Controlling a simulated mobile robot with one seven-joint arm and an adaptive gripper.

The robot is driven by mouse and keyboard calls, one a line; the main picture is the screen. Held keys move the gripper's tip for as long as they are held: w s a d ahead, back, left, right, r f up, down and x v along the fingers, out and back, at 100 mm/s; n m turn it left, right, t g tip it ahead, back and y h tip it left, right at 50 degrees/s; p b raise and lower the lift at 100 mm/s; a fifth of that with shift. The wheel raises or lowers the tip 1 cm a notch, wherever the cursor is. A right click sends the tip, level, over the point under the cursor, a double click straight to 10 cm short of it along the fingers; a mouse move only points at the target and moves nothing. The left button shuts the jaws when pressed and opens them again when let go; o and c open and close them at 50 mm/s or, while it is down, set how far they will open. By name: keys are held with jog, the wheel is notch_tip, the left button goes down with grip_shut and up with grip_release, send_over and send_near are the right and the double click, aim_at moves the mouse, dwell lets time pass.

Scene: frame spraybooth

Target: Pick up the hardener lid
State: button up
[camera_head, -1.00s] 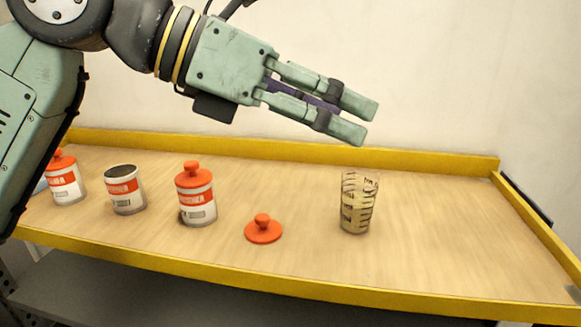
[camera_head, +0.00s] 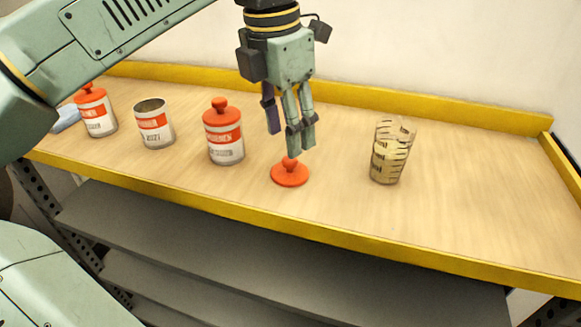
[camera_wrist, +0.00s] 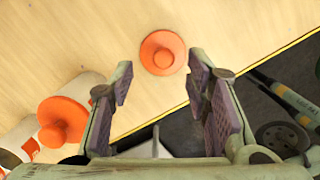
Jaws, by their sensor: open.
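An orange lid (camera_head: 290,174) with a round knob lies flat on the wooden bench, knob up. My gripper (camera_head: 291,143) points down, just above and a little behind the lid in the head view. In the wrist view the lid (camera_wrist: 163,53) shows beyond the fingertips, between their lines, with nothing between the open jaws (camera_wrist: 160,80). An open can (camera_head: 154,124) without a lid stands to the left. Its label is too small to read surely.
A lidded can (camera_head: 224,136) stands close left of the lid; it also shows in the wrist view (camera_wrist: 64,121). Another lidded can (camera_head: 97,113) and a blue cloth (camera_head: 66,118) are far left. A measuring cup (camera_head: 391,152) with pale liquid stands right. Yellow edging (camera_head: 400,246) borders the bench.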

aim_at(289, 159)
jog(key=f, duration=0.3)
jog(key=f+p, duration=0.1)
jog(key=shift+s+d+f, duration=0.1)
jog(key=shift+d+f, duration=0.15)
jog(key=shift+f, duration=0.15)
jog(key=shift+c, duration=0.5)
jog(key=c, duration=0.7)
